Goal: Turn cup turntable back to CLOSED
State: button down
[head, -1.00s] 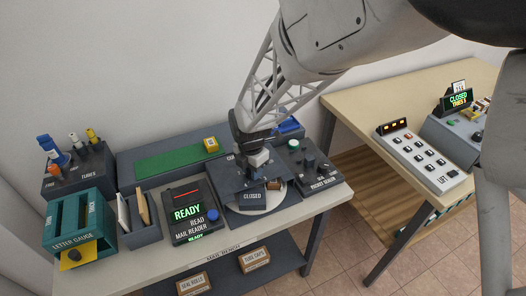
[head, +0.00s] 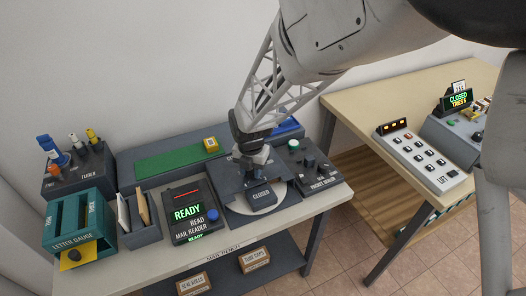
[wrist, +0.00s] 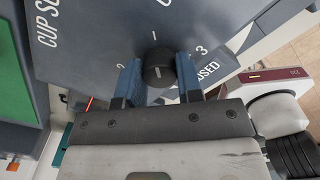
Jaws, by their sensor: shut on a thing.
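The cup turntable (head: 228,200) is a dark grey box with a pale round disc (head: 284,193), on the mail bench's right half. A dark block marked CLOSED (head: 261,195) sits at its front, over the disc. In the wrist view its top plate (wrist: 120,25) shows a partly cut-off CUP label, the numbers 2 and 3, and a black knob (wrist: 158,62) with a white line. My gripper (head: 254,162) points down over the turntable. In the wrist view its blue fingers (wrist: 158,78) are shut on the knob from both sides. The right finger hides part of the CLOSED label.
A mail reader (head: 187,222) showing READY stands close on the left. A dark box with knobs (head: 310,168) stands close on the right. The letter gauge (head: 78,230) and tube holder (head: 75,175) are farther left. A second table (head: 360,105) holds a button panel (head: 425,160).

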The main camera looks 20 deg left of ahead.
jog(key=c, duration=0.8)
grip_release()
jog(key=shift+r, duration=0.1)
jog(key=shift+r, duration=3.8)
jog(key=shift+d, duration=0.1)
